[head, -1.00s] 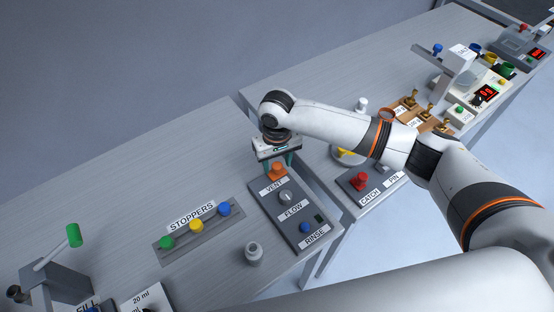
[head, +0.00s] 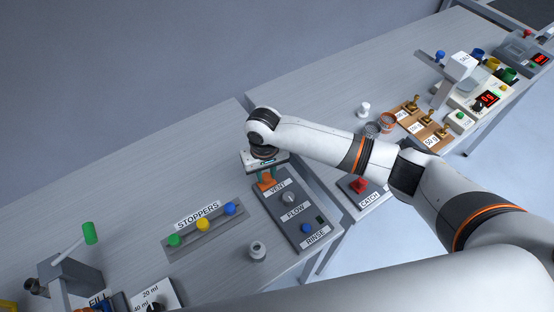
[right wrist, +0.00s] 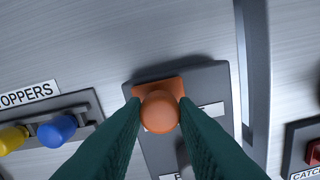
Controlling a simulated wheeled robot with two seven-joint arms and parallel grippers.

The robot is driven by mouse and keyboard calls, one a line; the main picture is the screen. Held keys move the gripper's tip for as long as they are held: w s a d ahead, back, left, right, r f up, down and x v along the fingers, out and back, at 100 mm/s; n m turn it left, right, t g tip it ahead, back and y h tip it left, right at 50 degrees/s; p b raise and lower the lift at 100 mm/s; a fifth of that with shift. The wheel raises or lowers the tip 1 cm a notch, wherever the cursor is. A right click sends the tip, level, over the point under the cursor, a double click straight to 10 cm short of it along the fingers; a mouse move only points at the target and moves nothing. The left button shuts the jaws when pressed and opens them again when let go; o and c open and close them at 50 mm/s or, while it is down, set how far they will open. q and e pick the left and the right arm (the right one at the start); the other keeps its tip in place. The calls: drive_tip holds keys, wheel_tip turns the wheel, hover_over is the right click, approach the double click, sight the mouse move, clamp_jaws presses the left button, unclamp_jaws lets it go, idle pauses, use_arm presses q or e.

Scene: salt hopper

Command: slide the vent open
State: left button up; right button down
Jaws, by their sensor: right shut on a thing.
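The vent's orange knob (head: 266,183) sits at the far left corner of the grey control panel (head: 306,221), beside the VENT label (head: 278,186). In the right wrist view the knob (right wrist: 160,111) is round, on a square orange base near the panel's top edge. My right gripper (head: 265,174) reaches down onto it from above, with its teal fingers closed on either side of the knob. The fingers partly cover the VENT label in the wrist view. My left gripper is not in view.
A stopper rack (head: 184,247) with green, yellow and blue stoppers stands to the left. A small grey bottle (head: 257,250) stands in front. A gap separates the two tables.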

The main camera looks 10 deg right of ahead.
drive_tip(key=shift+s+a+r, duration=0.1)
drive_tip(key=shift+s+a, duration=0.05)
drive_tip(key=shift+a, duration=0.2)
drive_tip(key=c, duration=1.1)
unclamp_jaws()
drive_tip(key=shift+c, duration=0.2)
drive_tip(key=shift+r, duration=0.35)
wheel_tip(320, 180, up, 11)
drive_tip(key=b, duration=0.1)
drive_tip(key=shift+b, duration=0.4)
